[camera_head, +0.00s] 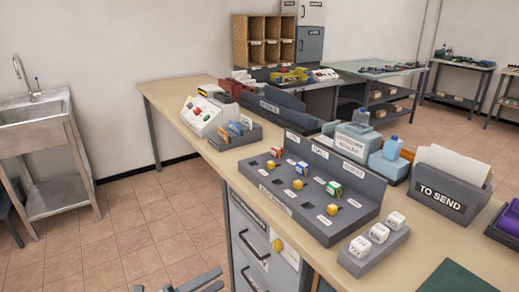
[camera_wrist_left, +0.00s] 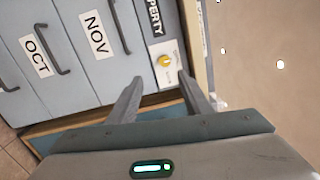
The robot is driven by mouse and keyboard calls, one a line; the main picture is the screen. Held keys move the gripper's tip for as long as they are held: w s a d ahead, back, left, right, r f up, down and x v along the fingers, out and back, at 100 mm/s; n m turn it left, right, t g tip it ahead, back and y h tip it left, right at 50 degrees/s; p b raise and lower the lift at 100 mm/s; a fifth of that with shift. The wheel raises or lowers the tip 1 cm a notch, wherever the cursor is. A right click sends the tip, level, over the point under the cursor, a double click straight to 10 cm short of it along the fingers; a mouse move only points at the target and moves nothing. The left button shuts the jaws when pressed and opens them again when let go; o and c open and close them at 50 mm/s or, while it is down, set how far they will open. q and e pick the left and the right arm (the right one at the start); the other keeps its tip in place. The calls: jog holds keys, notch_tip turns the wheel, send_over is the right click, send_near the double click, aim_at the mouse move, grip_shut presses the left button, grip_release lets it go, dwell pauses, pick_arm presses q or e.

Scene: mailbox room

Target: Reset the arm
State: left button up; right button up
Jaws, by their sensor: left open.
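My left gripper (camera_head: 192,285) shows at the bottom edge of the head view, low beside the desk's drawer cabinet. Its two grey fingers are apart and hold nothing. In the left wrist view the open fingers (camera_wrist_left: 163,95) point toward the cabinet's drawer fronts, labelled OCT (camera_wrist_left: 37,57) and NOV (camera_wrist_left: 95,36), and a panel with a yellow knob (camera_wrist_left: 165,62). The same yellow knob shows in the head view (camera_head: 277,246). The fingers look apart from the knob. My right gripper is not in view.
The wooden desk (camera_head: 170,95) holds a grey sorting board (camera_head: 320,225), a tray of white cubes (camera_head: 375,245), a TO SEND box (camera_head: 440,190) and a button panel (camera_head: 205,115). A metal sink (camera_head: 35,125) stands at the left. Tiled floor (camera_head: 140,230) between them is clear.

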pick_arm(q)
jog(key=s+a+f+n+y+p, duration=0.1)
jog(key=s+a+f+n+y, duration=0.1)
jog(key=f+n+y, duration=0.35)
jog(key=s+a+f+n+y+p, duration=0.2)
jog(key=a+f+n, duration=0.1)
jog(key=f+n, duration=0.5)
jog(key=s+a+f+n+y+p, duration=0.1)
jog(key=s+a+f+n+y, duration=0.25)
jog(key=f, duration=0.55)
jog(key=s+d+f+n+g+p, duration=0.1)
jog(key=s+f+n+g, duration=0.1)
jog(key=s+f, duration=0.3)
jog(key=s+d+f+n+g+y+p, duration=0.1)
jog(key=s+f+n, duration=0.3)
jog(key=s, duration=0.6)
jog(key=s+d+f+n+g+y+p, duration=0.1)
jog(key=s+d+f+n+g, duration=0.1)
jog(key=s+f, duration=0.6)
jog(key=shift+s+d+n+g, duration=0.3)
jog(key=shift+n+g, duration=0.4)
jog(key=shift+n, duration=0.4)
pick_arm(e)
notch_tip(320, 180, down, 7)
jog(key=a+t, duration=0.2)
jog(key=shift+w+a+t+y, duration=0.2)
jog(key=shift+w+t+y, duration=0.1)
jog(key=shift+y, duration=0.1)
pick_arm(q)
jog(key=shift+r, duration=0.1)
